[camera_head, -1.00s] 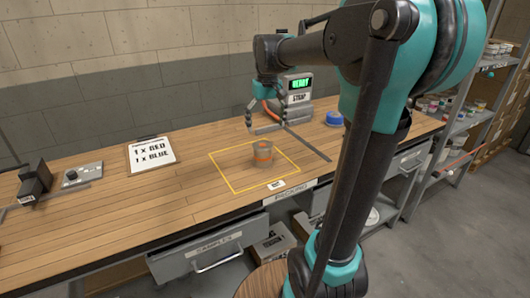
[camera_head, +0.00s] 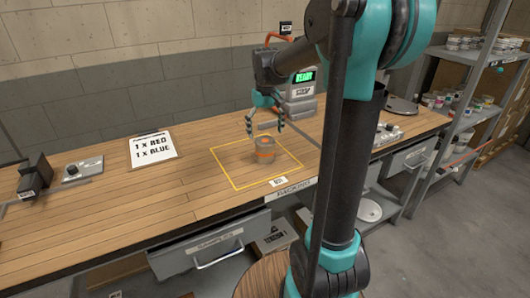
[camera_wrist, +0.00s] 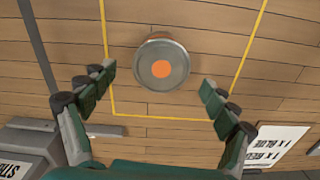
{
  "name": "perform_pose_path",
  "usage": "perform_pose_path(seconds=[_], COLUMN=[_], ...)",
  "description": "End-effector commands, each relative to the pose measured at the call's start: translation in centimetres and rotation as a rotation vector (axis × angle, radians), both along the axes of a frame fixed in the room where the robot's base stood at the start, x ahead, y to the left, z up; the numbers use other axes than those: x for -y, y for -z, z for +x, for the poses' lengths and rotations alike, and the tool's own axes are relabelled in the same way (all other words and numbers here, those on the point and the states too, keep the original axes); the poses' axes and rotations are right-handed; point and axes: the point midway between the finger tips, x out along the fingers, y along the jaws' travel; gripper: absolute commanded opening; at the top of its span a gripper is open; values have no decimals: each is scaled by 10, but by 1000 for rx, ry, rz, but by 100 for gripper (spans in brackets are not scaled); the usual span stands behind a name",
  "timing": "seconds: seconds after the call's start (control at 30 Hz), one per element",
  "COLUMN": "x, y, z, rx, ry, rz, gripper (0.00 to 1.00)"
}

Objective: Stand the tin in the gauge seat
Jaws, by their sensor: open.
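A grey tin (camera_head: 262,149) with an orange band stands upright inside a yellow outlined square on the wooden bench. In the wrist view the tin (camera_wrist: 161,65) shows its round grey lid with an orange dot. My gripper (camera_head: 266,130) is open and empty, just above and behind the tin. In the wrist view my gripper (camera_wrist: 158,82) has its fingers spread wide, with the tin lying ahead between their tips. I cannot make out a gauge seat for certain.
A grey device with a green display (camera_head: 303,85) stands behind the gripper. Shelves with tins (camera_head: 465,100) stand at right.

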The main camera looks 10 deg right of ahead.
Motion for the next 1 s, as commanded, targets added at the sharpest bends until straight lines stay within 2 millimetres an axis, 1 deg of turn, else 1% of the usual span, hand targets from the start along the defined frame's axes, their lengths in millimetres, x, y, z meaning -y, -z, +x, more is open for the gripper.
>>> perform_pose_path(seconds=[0.17,0.4,0.5,0.6,0.8,1.0], x=[0,-2,-2,-2,-2,-2], y=[10,43,53,56,57,56], z=[0,0,0,-1,-1,-1], rx=[0,0,0,0,0,0], ry=[0,0,0,0,0,0], rz=[0,0,0,0,0,0], gripper=[87,87,87,87,87,62])
